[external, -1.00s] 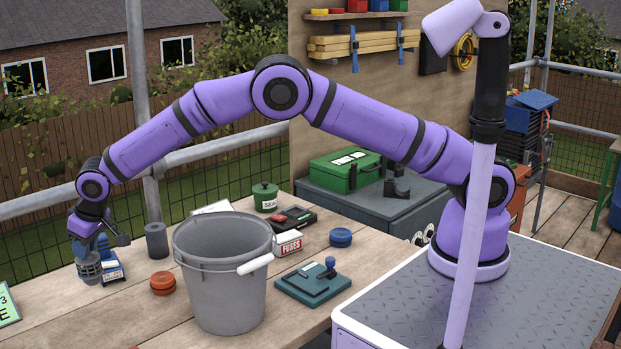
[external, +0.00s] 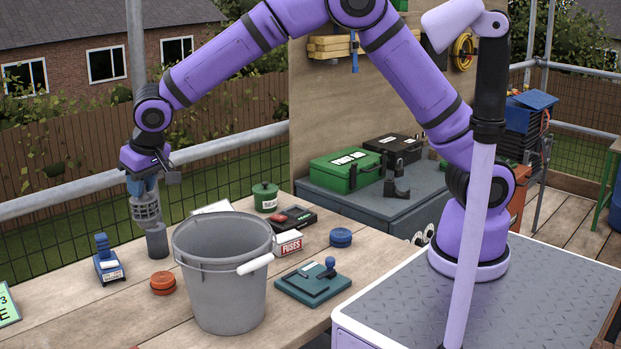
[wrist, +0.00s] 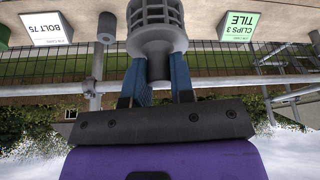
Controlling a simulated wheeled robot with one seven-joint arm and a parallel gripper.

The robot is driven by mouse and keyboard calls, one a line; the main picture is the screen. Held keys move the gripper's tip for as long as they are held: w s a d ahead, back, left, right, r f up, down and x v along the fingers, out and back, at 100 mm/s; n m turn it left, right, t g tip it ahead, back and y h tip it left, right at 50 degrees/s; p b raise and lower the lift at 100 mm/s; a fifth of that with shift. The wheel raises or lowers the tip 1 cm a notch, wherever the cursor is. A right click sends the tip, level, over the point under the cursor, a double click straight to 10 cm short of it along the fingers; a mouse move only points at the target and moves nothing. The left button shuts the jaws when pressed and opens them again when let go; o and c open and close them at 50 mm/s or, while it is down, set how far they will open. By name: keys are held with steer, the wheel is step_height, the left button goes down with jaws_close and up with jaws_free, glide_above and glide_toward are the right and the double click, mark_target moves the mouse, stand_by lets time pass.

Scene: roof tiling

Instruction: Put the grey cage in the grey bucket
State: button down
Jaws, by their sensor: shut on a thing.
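The grey cage (external: 146,211) is a small slotted cylinder, held in my gripper (external: 143,187) above the bench, left of the bucket. In the wrist view the cage (wrist: 156,30) sits between the two blue fingers (wrist: 160,80), which are shut on its narrow stem. The grey bucket (external: 222,295) stands upright on the wooden bench, its white handle grip (external: 255,264) hanging on its right side. The cage is higher than the bucket's rim and apart from it. The bottom of the bucket is hidden.
A dark grey cylinder (external: 157,243) stands just below and behind the cage.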

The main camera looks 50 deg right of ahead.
steer(key=s+d+r+m+h, duration=0.1)
steer(key=s+d+r, duration=0.2)
steer(key=s+d, duration=0.25)
steer(key=s+d+r+m, duration=0.2)
steer(key=s+d+r, duration=0.25)
steer(key=d, duration=0.25)
step_height(320, 180, down, 12)
stand_by(0.4)
steer(key=c, duration=0.9)
jaws_free()
steer(key=shift+r, duration=0.15)
step_height(320, 180, up, 7)
